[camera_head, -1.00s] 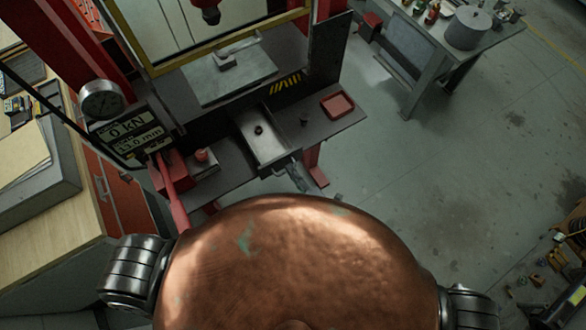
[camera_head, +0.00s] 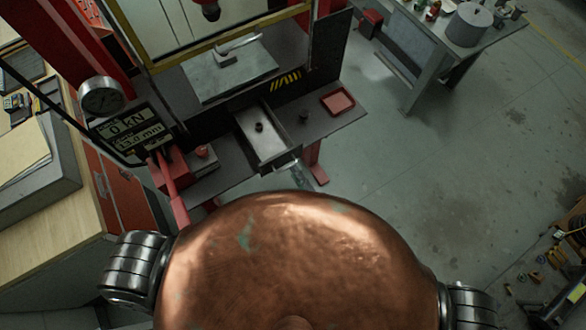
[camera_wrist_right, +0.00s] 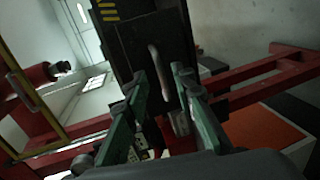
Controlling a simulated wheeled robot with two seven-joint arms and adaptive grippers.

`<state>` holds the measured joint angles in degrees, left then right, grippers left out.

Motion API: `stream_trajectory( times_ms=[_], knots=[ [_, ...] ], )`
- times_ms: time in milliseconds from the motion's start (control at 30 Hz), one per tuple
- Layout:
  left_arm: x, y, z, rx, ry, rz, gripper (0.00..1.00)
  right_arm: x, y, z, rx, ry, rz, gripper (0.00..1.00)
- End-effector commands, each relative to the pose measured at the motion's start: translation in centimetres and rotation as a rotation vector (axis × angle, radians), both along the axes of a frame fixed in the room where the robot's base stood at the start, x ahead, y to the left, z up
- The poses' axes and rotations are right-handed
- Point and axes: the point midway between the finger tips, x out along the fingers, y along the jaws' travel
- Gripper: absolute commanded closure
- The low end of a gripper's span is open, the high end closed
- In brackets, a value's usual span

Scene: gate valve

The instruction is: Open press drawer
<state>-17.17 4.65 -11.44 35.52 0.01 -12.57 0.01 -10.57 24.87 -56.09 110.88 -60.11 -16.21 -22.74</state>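The press drawer (camera_head: 262,138) is a grey metal tray pulled out from the dark press bench, with a small dark knob-like object (camera_head: 259,127) inside. Its front carries a pale bar handle (camera_head: 288,164), which also shows as a handle (camera_wrist_right: 160,73) on the dark drawer front in the right wrist view. My right gripper (camera_head: 305,173) is small and partly hidden at the handle's near right. In the wrist view my right gripper (camera_wrist_right: 158,82) has its green fingers spread, with the handle between and ahead of the tips. My left gripper is not in view.
A red tray (camera_head: 337,101) lies on the bench right of the drawer. A red lever (camera_head: 172,190) and gauge (camera_head: 101,96) stand to its left. My copper body fills the bottom. A worktable (camera_head: 420,50) stands at the back right; the floor between is clear.

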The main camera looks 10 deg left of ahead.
Motion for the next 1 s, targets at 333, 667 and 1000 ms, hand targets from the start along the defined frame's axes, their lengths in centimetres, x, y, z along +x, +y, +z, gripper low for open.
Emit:
stream_trajectory(
  times_ms=[333, 667, 1000],
  knots=[
    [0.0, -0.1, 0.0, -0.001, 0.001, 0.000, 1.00, -5.1, -4.4, 1.4, 0.000, 0.004, 0.000, 0.76],
    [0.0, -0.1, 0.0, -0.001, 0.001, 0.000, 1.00, -6.4, -5.5, 1.8, -0.001, 0.000, 0.001, 0.76],
    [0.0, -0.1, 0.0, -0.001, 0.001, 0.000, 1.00, -6.4, -5.5, 1.8, -0.001, 0.000, 0.001, 0.76]
  ],
)
